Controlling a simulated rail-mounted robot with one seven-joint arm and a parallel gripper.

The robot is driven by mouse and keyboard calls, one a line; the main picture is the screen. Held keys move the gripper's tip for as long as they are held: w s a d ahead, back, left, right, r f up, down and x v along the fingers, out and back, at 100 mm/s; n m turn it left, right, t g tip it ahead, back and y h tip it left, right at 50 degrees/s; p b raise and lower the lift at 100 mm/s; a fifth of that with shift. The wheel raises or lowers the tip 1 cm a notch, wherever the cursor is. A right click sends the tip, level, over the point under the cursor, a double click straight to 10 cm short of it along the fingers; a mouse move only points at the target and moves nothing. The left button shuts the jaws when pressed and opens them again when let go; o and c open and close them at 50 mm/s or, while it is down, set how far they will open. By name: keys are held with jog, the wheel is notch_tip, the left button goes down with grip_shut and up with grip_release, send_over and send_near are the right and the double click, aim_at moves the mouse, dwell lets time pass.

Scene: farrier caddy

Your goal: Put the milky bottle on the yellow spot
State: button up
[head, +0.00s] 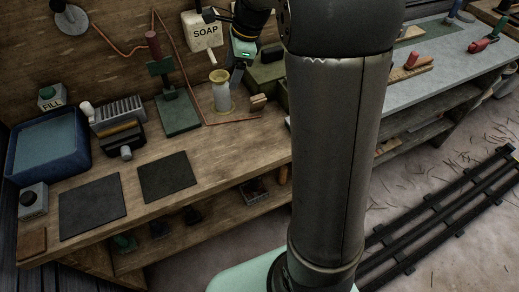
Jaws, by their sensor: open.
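The milky bottle (221,97) stands upright on the workbench, below the soap dispenser. It is pale and cloudy, with a yellowish rim at its top. The yellow spot (233,110) shows as a thin yellow edge around the bottle's base, and the bottle stands on it and covers most of it. My gripper (235,78) is open, just right of the bottle's upper part. Its far finger is hard to make out, and I cannot tell whether it touches the bottle.
A green stand (178,112) is left of the bottle, and a small wooden block (258,102) is close on its right. The soap dispenser (203,32) hangs behind. Two dark mats (92,206) and a blue basin (48,170) are at left.

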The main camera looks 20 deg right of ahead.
jog(key=s+a+f+n+h, duration=0.1)
jog(key=s+f+n, duration=0.2)
jog(key=s+n, duration=0.7)
jog(key=s+a+f+n+g+h, duration=0.1)
jog(key=s+f+n, duration=0.3)
jog(key=s+n, duration=0.6)
jog(key=s+a+h, duration=0.1)
jog(key=s, duration=0.7)
jog(key=shift+g, duration=0.3)
